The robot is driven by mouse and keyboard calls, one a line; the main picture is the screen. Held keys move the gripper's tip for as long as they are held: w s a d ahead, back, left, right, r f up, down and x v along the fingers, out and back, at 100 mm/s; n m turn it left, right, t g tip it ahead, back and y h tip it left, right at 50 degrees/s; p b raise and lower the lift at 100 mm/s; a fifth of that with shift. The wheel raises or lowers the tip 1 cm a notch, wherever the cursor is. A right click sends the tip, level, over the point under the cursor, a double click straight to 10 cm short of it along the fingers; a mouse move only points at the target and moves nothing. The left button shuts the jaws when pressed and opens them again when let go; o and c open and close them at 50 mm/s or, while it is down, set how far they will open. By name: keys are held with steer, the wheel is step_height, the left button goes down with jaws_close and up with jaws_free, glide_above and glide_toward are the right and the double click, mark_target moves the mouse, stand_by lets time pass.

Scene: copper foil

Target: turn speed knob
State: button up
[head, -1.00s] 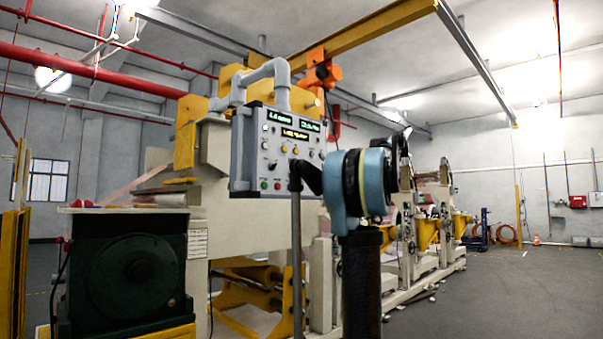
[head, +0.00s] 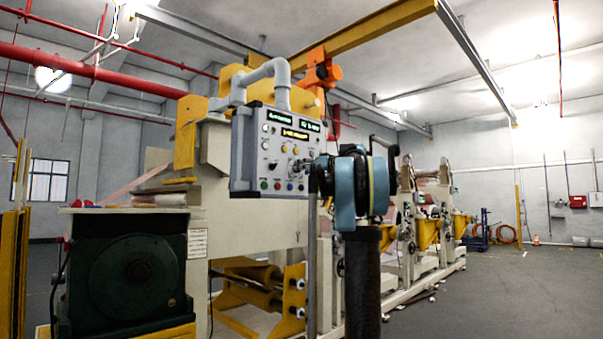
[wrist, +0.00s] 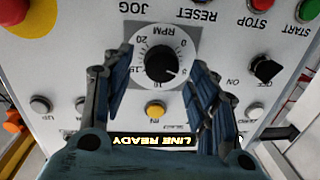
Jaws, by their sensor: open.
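The speed knob (wrist: 161,67) is a round black dial on a white plate marked RPM, upside down in the wrist view. Its white pointer line aims toward the lower right of that picture. My gripper (wrist: 163,82) is open, with one finger on each side of the dial; a gap shows on both sides, and I cannot tell how far the tips are from the panel. In the head view the control panel (head: 248,166) hangs from a grey pipe arm, and my gripper (head: 306,168) is at its right side.
Around the dial are a yellow button (wrist: 155,109), an ON/OFF switch (wrist: 266,69), a red STOP button (wrist: 262,6) and part of a red emergency button on yellow (wrist: 14,10). A lit display reads LINE READY (wrist: 158,141). The grey floor (head: 500,300) at right is clear.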

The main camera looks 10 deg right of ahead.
steer(key=shift+x, duration=0.85)
steer(key=c, duration=1.1)
steer(key=shift+m, duration=0.3)
steer(key=o, duration=1.1)
steer(key=shift+d, duration=0.1)
